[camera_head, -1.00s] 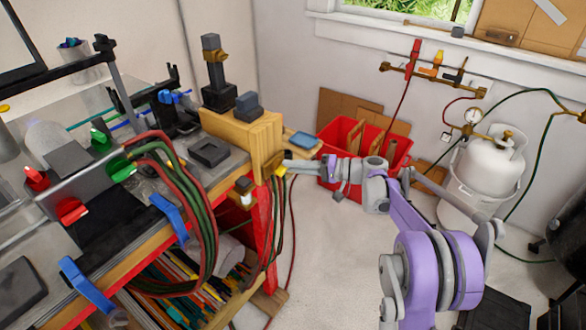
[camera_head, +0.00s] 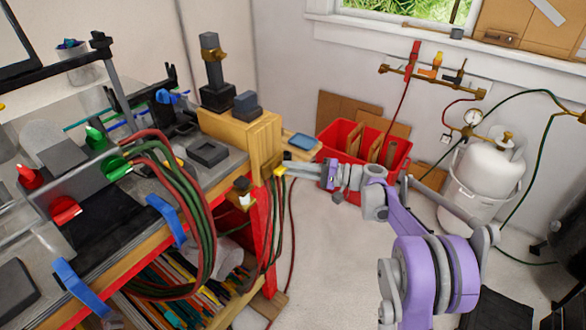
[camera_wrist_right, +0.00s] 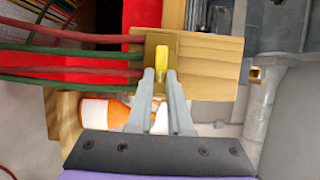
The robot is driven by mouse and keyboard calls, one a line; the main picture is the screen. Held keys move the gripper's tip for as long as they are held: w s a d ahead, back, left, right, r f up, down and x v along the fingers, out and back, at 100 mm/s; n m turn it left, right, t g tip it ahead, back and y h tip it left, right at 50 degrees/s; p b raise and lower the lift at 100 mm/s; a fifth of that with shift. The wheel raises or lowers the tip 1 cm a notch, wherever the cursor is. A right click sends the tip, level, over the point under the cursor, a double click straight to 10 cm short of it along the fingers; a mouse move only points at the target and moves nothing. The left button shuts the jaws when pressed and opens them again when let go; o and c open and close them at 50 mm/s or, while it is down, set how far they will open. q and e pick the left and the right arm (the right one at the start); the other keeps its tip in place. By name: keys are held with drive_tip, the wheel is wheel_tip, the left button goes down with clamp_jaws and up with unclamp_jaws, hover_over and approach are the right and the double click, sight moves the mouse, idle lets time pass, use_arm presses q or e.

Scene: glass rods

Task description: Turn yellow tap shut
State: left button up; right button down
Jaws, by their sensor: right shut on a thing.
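The yellow tap (camera_head: 279,171) is on the brass-coloured fitting at the near end of the wooden block, where red and green hoses hang. In the right wrist view its yellow handle (camera_wrist_right: 161,58) points up and down the picture, on a brass plate. My right gripper (camera_head: 289,170) reaches it from the right. In the wrist view the fingertips (camera_wrist_right: 161,75) are closed in on the lower end of the handle, one on each side. The fingers partly hide the handle's lower end. My left gripper is not in view.
Red and green hoses (camera_head: 203,210) loop along the bench front beside the tap. In the wrist view an orange bottle (camera_wrist_right: 105,112) lies below the tap. A red bin (camera_head: 395,152) stands behind my right arm. Open floor lies to the right of the bench.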

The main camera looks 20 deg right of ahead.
drive_tip(key=c, duration=0.8)
unclamp_jaws()
drive_tip(key=shift+c, duration=0.2)
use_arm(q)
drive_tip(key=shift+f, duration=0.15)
use_arm(e)
drive_tip(key=v, duration=1)
drive_tip(key=shift+s+d, duration=0.2)
drive_tip(key=shift+d, duration=0.15)
drive_tip(key=s+a+n+g+h+p, duration=0.1)
drive_tip(key=s+a+g+h+p, duration=0.45)
drive_tip(key=s+a, duration=0.85)
use_arm(q)
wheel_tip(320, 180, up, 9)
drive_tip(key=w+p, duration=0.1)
drive_tip(key=p, duration=0.1)
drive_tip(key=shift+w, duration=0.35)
use_arm(e)
drive_tip(key=s+d+f+n+t+h, duration=0.1)
drive_tip(key=s+f+n+h, duration=0.1)
drive_tip(key=s+h, duration=0.3)
drive_tip(key=s+d+f+n+t+h, duration=0.1)
drive_tip(key=s+h, duration=0.4)
drive_tip(key=s, duration=0.7)
drive_tip(key=shift+d+f+n, duration=0.2)
drive_tip(key=shift+f+n, duration=0.4)
drive_tip(key=shift+n, duration=0.4)
